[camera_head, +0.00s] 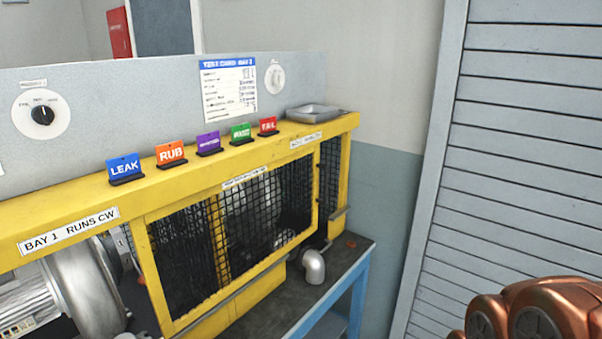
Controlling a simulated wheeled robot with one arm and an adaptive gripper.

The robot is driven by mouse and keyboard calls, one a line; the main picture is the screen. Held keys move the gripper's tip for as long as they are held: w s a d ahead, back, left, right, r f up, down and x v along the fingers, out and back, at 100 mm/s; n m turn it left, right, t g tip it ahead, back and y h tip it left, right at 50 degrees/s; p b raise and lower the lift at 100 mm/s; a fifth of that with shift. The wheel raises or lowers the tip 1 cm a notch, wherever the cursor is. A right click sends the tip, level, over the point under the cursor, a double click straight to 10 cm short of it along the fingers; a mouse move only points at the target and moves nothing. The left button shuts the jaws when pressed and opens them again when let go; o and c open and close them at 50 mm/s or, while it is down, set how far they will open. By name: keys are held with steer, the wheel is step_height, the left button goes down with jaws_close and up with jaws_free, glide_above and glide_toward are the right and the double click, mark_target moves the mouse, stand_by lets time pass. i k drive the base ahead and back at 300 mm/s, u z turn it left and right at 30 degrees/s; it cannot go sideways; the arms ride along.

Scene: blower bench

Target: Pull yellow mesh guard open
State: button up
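The yellow mesh guard (262,215) has a yellow frame filled with dark wire mesh. It stands upright across the front of the yellow bench, right of the open bay. Its frame looks closed against the bench front, though I cannot tell whether it slides or swings. A white label (244,178) is on its top edge. Dark shapes and a pale rounded part show dimly through the mesh. A handle cannot be made out clearly. My gripper is not in view; only copper-coloured parts of my arm show at the lower right.
A metal blower (85,285) sits in the open bay at left. Coloured tags, including LEAK (124,167) and RUB (171,154), and a metal tray (314,112) stand on the ledge. A pipe elbow (314,266) lies on the dark benchtop. A slatted grey shutter (520,180) is at right.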

mark_target(137, 228)
steer(key=u, duration=0.6)
steer(key=i, duration=0.6)
steer(key=u, duration=0.65)
